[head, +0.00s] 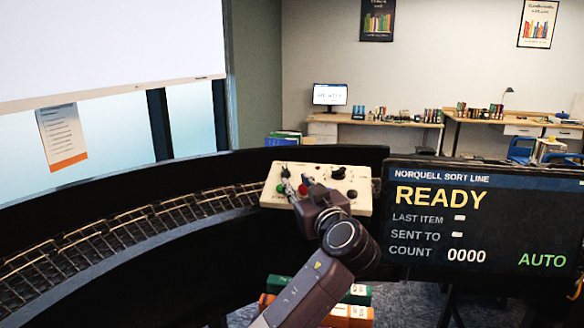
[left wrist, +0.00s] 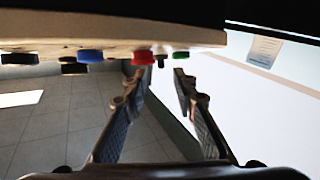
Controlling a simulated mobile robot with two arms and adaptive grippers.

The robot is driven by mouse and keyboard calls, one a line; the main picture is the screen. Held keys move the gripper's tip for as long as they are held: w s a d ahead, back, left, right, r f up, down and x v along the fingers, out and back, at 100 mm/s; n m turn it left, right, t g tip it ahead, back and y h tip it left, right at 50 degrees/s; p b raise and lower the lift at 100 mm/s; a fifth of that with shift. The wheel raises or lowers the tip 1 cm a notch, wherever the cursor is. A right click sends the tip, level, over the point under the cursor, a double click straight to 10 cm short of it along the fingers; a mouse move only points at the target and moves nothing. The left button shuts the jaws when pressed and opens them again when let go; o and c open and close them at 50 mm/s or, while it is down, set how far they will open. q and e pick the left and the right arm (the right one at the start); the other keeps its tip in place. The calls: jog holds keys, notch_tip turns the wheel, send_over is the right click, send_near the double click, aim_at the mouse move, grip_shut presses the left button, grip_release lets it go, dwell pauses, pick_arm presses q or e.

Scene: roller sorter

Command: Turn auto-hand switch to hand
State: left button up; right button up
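A cream control panel (head: 362,181) stands beside the conveyor, with a green button (head: 281,188), a red button (head: 303,189) and black knobs (head: 338,173). My left gripper (head: 294,184) is over its left part and hides some controls. In the left wrist view the panel (left wrist: 110,35) is at the top, with blue (left wrist: 90,57), red (left wrist: 142,58) and green (left wrist: 180,56) buttons. A small dark control (left wrist: 160,61) sits between red and green, in line with the gap of my open, empty fingers (left wrist: 160,78). Labels are unreadable, so I cannot tell which control is the auto-hand switch.
A display (head: 480,215) right of the panel reads READY, count 0000 and AUTO. A curved roller conveyor (head: 130,228) runs off to the left. Green and orange books (head: 348,312) lie below my left arm. Desks (head: 380,121) stand far behind.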

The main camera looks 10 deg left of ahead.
aim_at(288, 174)
pick_arm(q)
jog(key=shift+w+a+r, duration=0.15)
jog(key=shift+w, duration=0.1)
jog(key=p+x, duration=0.3)
jog(key=x, duration=0.2)
jog(key=shift+w+a+r, duration=0.1)
jog(key=shift+w+a, duration=0.1)
jog(key=shift+a, duration=0.05)
jog(key=shift+w+a, duration=0.15)
jog(key=shift+w, duration=0.2)
jog(key=shift+w+a, duration=0.15)
jog(key=shift+w, duration=0.05)
pick_arm(e)
jog(key=r, duration=0.3)
jog(key=shift+s+r, duration=0.15)
jog(key=shift+s, duration=0.05)
pick_arm(q)
jog(key=shift+c, duration=0.4)
grip_shut()
